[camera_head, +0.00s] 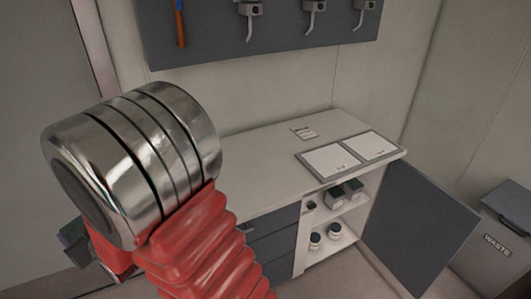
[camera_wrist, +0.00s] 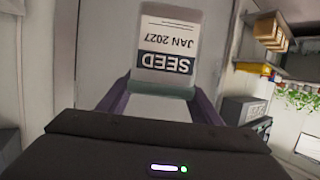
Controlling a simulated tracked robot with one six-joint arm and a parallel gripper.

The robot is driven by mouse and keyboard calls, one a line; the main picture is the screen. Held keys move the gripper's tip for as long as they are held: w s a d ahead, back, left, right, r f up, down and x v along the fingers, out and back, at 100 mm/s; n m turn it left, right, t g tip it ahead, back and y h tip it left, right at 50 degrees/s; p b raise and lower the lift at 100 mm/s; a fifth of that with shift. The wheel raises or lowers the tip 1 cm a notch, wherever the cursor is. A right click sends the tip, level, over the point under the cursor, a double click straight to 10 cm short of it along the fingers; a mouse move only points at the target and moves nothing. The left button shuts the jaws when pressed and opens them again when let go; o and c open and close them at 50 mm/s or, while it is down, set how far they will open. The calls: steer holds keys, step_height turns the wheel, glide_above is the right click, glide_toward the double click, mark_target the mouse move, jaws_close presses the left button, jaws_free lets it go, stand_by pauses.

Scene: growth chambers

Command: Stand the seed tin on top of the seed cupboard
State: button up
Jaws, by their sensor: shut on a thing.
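The seed tin (camera_wrist: 172,22) fills the upper middle of the wrist view. It is pale with a label reading "SEED JAN 2027", upside down in the picture, and a grey-green band at its near end. My gripper (camera_wrist: 162,88) is shut on it, with a purple finger on each side. In the head view my red and metal arm covers the left foreground, and a small dark green and purple patch shows behind it, too hidden to name. A white-topped cupboard (camera_head: 262,150) with dark drawers stands at the wall; no lettering shows whether it is the seed cupboard.
The cupboard's dark door (camera_head: 418,228) hangs open, with jars (camera_head: 334,231) and boxes (camera_head: 335,197) on its shelves. Two white panels (camera_head: 331,160) lie on the top's right; its left part looks clear. A waste bin (camera_head: 503,235) stands right.

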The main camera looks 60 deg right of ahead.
steer(key=shift+d, duration=0.25)
steer(key=s+d+r+m+h, duration=0.1)
steer(key=d+r+m+h, duration=0.1)
steer(key=d, duration=1.1)
steer(key=s+d+r+m+h, duration=0.1)
steer(key=s+d+r+h, duration=0.1)
steer(key=d, duration=1.1)
steer(key=s+d+r+m+g+h, duration=0.1)
steer(key=s+d, duration=0.6)
steer(key=d, duration=0.4)
steer(key=s+d+r+m+g+h, duration=0.1)
steer(key=s+d+m+h, duration=0.1)
steer(key=s+d, duration=0.6)
steer(key=d, duration=0.3)
steer(key=shift+d, duration=0.3)
steer(key=shift+s, duration=0.1)
steer(key=shift+f, duration=2.9)
steer(key=shift+f, duration=2.1)
